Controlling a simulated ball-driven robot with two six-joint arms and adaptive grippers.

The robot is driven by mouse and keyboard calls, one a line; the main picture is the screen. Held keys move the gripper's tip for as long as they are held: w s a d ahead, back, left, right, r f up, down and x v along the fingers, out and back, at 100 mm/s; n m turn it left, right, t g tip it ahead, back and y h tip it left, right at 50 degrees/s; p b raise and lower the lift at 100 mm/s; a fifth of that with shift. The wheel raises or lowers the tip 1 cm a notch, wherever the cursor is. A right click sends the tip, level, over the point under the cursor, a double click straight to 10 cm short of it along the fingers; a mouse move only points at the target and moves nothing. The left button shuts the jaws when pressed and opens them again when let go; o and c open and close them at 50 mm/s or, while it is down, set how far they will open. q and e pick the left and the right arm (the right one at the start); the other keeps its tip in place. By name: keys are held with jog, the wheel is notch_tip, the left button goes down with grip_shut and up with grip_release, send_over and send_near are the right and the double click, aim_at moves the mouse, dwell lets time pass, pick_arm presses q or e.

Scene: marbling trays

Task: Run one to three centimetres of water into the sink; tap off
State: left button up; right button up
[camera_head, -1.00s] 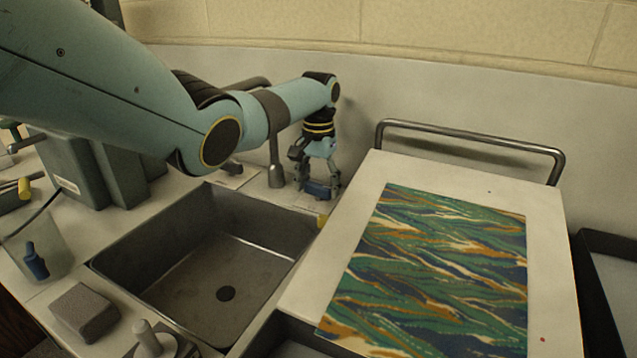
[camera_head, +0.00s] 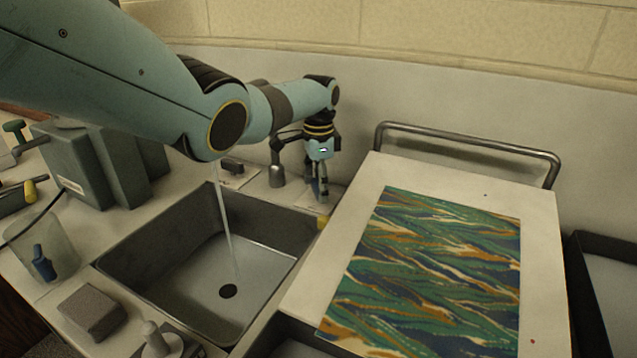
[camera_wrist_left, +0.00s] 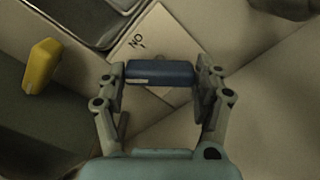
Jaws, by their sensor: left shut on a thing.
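The grey rectangular sink (camera_head: 180,232) is in the head view's lower left. A thin water stream (camera_head: 224,235) falls into it, close to a dark round drain spot (camera_head: 228,291); I cannot tell whether that is plugged, or any water depth. The tap (camera_head: 277,172) stands behind the sink, its spout mostly hidden by my left arm. My left gripper (camera_head: 321,190) is right of the tap. In the left wrist view, my left gripper (camera_wrist_left: 161,75) is shut on the ends of a blue lever handle (camera_wrist_left: 160,72). My right gripper is not in view.
A white board (camera_head: 350,215) with a marbled sheet (camera_head: 435,265) lies right of the sink, with a metal rail (camera_head: 465,139) behind. A grey block (camera_head: 92,308) and a knobbed grey piece (camera_head: 157,340) sit in front.

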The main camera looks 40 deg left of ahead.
pick_arm(q)
jog(key=shift+m, duration=0.6)
jog(key=o, duration=1.2)
notch_tip(320, 180, up, 12)
jog(key=shift+r, duration=0.1)
